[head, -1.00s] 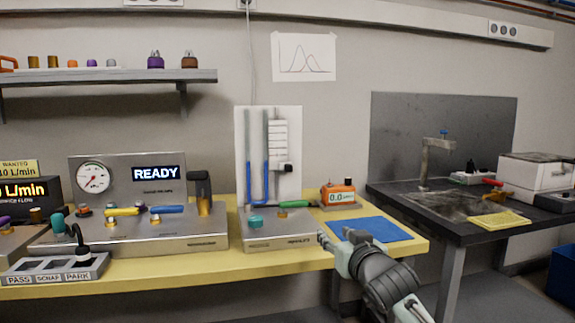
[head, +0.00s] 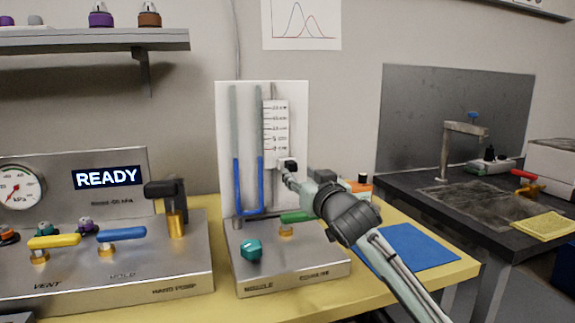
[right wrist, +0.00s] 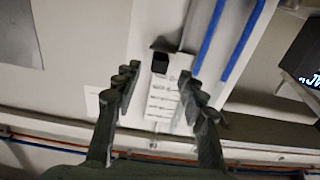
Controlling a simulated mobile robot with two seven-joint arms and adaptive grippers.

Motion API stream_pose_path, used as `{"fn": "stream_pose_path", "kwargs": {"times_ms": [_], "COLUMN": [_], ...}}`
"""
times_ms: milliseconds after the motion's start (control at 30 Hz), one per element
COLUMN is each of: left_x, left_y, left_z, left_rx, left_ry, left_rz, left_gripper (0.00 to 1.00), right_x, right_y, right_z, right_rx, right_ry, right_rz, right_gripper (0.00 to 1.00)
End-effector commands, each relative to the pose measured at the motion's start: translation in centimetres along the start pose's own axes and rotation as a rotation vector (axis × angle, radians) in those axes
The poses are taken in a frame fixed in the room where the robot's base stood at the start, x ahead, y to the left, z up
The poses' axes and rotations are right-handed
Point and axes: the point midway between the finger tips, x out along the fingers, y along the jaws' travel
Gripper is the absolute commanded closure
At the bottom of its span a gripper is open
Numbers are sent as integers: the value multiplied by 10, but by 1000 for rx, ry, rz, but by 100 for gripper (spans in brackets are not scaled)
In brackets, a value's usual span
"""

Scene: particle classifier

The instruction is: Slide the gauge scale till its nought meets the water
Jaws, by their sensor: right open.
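The U-tube gauge stands on a white backboard (head: 225,120), with blue water (head: 237,190) in both legs at about equal height. The white gauge scale (head: 275,125) is right of the tube; its numerals are too small to read, so I cannot tell where the nought is. A black knob (head: 291,164) sits at the scale's lower end, about level with the water tops. My right gripper (head: 287,175) is at the knob. In the right wrist view, the open fingers (right wrist: 158,73) straddle the scale (right wrist: 162,100) and knob (right wrist: 160,62); contact is unclear. My left gripper is out of view.
The hand pump (head: 176,215) stands left. A blue mat (head: 415,247) lies clear at right.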

Motion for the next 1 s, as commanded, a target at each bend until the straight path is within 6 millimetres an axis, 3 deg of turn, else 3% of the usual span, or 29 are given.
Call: {"fn": "stream_pose_path", "kwargs": {"times_ms": [400, 800, 1000], "left_x": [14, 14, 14], "left_y": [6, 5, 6], "left_z": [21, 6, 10], "left_rx": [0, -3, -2], "left_ry": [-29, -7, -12], "left_rz": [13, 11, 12], "left_gripper": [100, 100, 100], "right_x": [62, 70, 70], "right_y": [0, 0, 0], "right_z": [0, 0, 0], "right_rx": [0, 0, 0], "right_ry": [-2, 0, 0], "right_rz": [1, 0, 0], "right_gripper": [59, 59, 83]}}
